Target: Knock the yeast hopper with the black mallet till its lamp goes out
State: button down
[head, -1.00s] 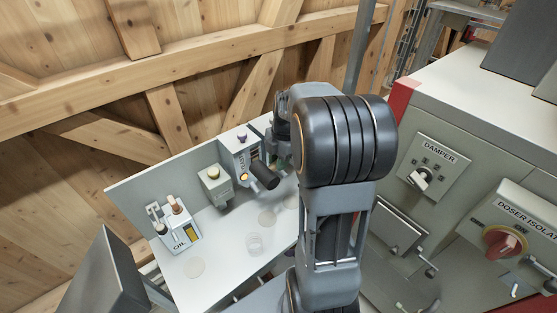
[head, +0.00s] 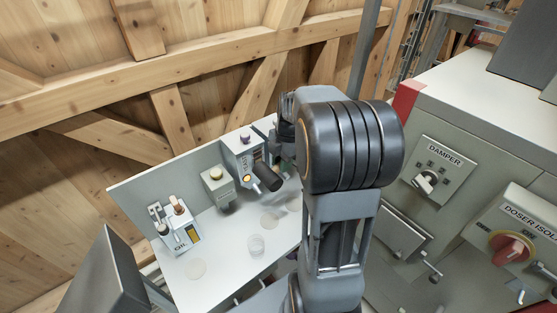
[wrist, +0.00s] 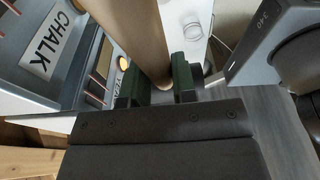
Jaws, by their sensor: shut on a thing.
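The black mallet's dark cylindrical head (head: 267,178) is close to the front of a white hopper (head: 240,153) on the bench; I cannot tell whether they touch. An amber lamp (head: 248,178) low on this hopper looks lit. In the wrist view, the amber lamp (wrist: 123,63) sits by a partly hidden label that seems to begin "YEA". My gripper (wrist: 160,82) is shut on the mallet's pale wooden handle (wrist: 142,35), between green finger pads. In the head view my arm hides the gripper and most of the handle.
A neighbouring unit marked CHALK (wrist: 45,43) is on the left in the wrist view. The DAMPER panel (head: 440,168) is to the right.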

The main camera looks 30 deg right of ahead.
dwell(0.4)
jog(key=w+p, duration=0.1)
jog(key=w, duration=0.3)
jog(key=shift+s+b, duration=0.8)
jog(key=shift+s, duration=1.2)
jog(key=w+p, duration=0.1)
jog(key=w, duration=0.3)
jog(key=s+b, duration=0.2)
jog(key=s, duration=0.5)
jog(key=shift+d, duration=0.2)
